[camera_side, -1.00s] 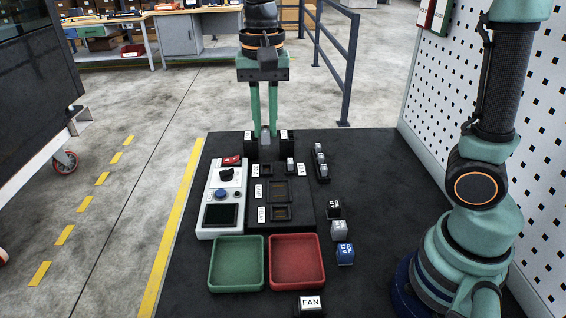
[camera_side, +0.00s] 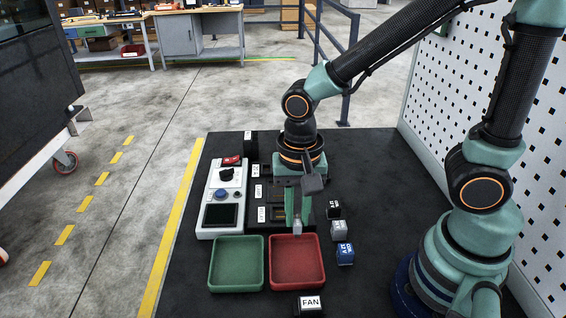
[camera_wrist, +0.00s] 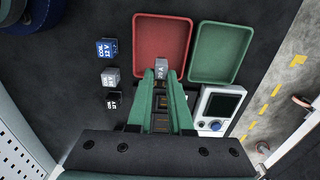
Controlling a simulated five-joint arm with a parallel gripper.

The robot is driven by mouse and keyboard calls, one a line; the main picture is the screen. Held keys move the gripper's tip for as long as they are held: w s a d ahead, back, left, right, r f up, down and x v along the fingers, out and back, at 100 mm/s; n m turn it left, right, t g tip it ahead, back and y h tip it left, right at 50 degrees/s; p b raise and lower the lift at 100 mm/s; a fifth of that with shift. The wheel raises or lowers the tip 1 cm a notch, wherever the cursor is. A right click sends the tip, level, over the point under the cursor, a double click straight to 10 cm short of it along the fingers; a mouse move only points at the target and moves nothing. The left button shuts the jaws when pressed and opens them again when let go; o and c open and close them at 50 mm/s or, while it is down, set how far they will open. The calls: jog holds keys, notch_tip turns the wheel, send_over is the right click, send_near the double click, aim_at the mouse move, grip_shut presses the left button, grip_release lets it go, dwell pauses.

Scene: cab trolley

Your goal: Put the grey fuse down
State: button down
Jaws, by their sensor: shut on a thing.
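My gripper (camera_side: 297,222) is shut on the grey fuse (camera_side: 297,228), a small grey block at its fingertips. In the side view the fuse is at the far edge of the red tray (camera_side: 297,284); its height above the tray is hard to tell. In the wrist view the grey fuse (camera_wrist: 161,69) shows between the green fingertips, over the near part of the red tray (camera_wrist: 163,19). The fuse panel (camera_side: 255,222) behind is partly hidden by my arm.
A green tray (camera_side: 236,286) stands left of the red one. A white device with a screen (camera_side: 220,215) is beside the panel. Black, grey and blue blocks (camera_side: 345,254) stand to the right. A FAN block (camera_side: 310,303) is in front of the red tray.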

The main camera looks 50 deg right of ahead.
jog(key=shift+f, duration=4.7)
jog(key=c, duration=0.8)
grip_release()
jog(key=shift+f, duration=0.15)
jog(key=shift+c, duration=0.2)
notch_tip(320, 180, up, 12)
jog(key=shift+r, duration=0.15)
jog(key=w+d+r+n+t, duration=0.2)
jog(key=d+r+n+t, duration=0.3)
jog(key=d+r+n, duration=0.4)
jog(key=shift+w+d+r+t, duration=0.2)
jog(key=shift+d+r+t, duration=0.1)
jog(key=shift+d+r, duration=0.6)
jog(key=shift+f, duration=0.1)
